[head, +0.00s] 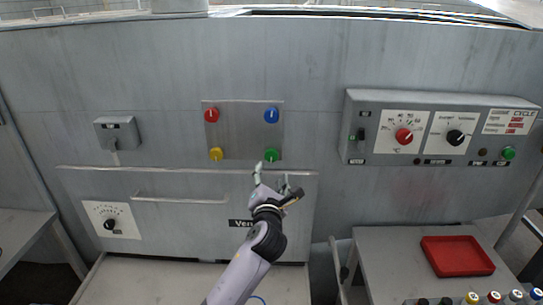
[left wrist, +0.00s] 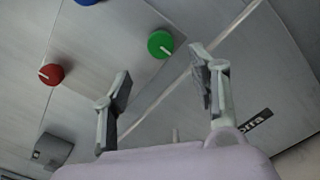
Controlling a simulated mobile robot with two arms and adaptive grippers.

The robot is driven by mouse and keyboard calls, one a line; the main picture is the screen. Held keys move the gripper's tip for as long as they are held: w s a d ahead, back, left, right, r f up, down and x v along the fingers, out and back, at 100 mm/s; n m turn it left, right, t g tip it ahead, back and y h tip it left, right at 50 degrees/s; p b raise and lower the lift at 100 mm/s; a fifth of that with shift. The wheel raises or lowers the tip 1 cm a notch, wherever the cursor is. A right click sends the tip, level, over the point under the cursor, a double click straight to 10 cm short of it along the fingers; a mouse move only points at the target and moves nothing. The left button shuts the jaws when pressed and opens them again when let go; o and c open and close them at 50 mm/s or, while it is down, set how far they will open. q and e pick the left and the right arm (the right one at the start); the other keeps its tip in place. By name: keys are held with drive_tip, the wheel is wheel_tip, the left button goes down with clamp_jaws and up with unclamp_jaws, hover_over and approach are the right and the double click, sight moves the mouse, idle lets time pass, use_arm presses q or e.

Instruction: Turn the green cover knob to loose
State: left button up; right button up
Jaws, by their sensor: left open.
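The green cover knob (head: 272,154) is at the lower right of a small square plate with knobs on the grey machine wall. In the left wrist view the green knob (left wrist: 160,43) shows a white pointer mark and lies ahead of the fingers, toward the gap between them. My left gripper (head: 271,177) is open, just below the green knob in the head view. In the left wrist view my left gripper (left wrist: 160,66) has its fingers spread, with nothing between them. It looks apart from the knob. My right gripper is not in view.
A red knob (head: 211,115), a blue knob (head: 271,115) and a yellow knob (head: 216,154) share the plate (head: 243,130). A drawer-like cover with a bar handle (head: 180,198) lies below. A control box (head: 440,130) is right. A red tray (head: 457,256) sits on the right table.

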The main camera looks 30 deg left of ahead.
sight(272, 157)
use_arm(q)
drive_tip(key=x, duration=1)
drive_tip(key=shift+w+a, duration=0.15)
drive_tip(key=shift+w, duration=0.2)
drive_tip(key=shift+c, duration=0.4)
drive_tip(key=shift+p, duration=0.3)
drive_tip(key=c, duration=1.1)
